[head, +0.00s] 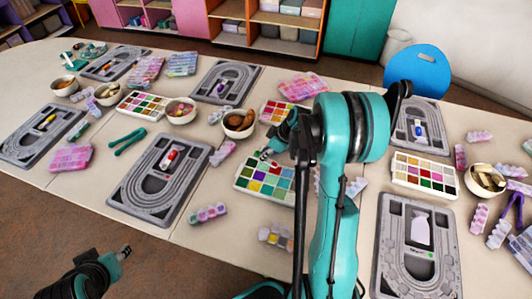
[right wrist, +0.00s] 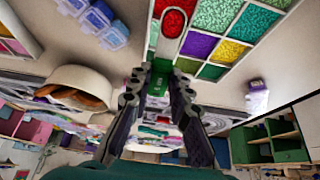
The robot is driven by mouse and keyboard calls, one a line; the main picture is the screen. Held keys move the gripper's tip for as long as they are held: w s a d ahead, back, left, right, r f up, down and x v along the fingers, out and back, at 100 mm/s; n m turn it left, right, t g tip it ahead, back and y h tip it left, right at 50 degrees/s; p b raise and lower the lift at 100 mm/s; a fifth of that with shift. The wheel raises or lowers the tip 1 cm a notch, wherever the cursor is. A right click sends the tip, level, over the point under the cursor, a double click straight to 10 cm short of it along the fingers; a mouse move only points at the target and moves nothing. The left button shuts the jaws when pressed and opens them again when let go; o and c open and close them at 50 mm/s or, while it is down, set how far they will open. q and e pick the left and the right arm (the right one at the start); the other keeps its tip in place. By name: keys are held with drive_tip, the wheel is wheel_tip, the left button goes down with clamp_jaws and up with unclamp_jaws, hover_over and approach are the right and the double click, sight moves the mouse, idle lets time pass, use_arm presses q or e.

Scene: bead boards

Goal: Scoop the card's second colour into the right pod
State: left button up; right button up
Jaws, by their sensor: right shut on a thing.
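My right gripper (head: 283,143) is shut on a small scoop (right wrist: 172,22) with a green handle and a pale-rimmed bowl. It holds the scoop over the bead tray (head: 238,183), a white tray with several coloured compartments. In the right wrist view the bowl overlaps the red compartment, and I cannot tell whether the red is in it or behind it. A pod strip (head: 208,215) and another pod strip (head: 276,238) lie in front of the tray; which is the right pod is unclear. No colour card is clearly readable. My left gripper (head: 124,252) is empty-looking at lower left.
A grey bead board (head: 118,197) lies left of the tray and another (head: 386,272) lies right of my right arm. A bowl (head: 238,134) stands close behind the tray. My right arm hides the table's middle. Bare table shows around the pod strips.

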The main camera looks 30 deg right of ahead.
drive_tip(key=shift+w+a+r+g+h+p, duration=0.2)
drive_tip(key=shift+w+a+g+h+p, duration=0.2)
drive_tip(key=shift+g+p, duration=0.25)
drive_tip(key=shift+w+a+r+g+h+p, duration=0.15)
drive_tip(key=shift+w+g+h+p, duration=0.1)
drive_tip(key=shift+g+h+p, duration=0.3)
drive_tip(key=shift+w+a+r+g+h+p, duration=0.1)
drive_tip(key=shift+w+r+g+h+p, duration=0.1)
drive_tip(key=shift+r+g+h+p, duration=0.35)
drive_tip(key=shift+f, duration=0.15)
drive_tip(key=shift+s+a, duration=0.1)
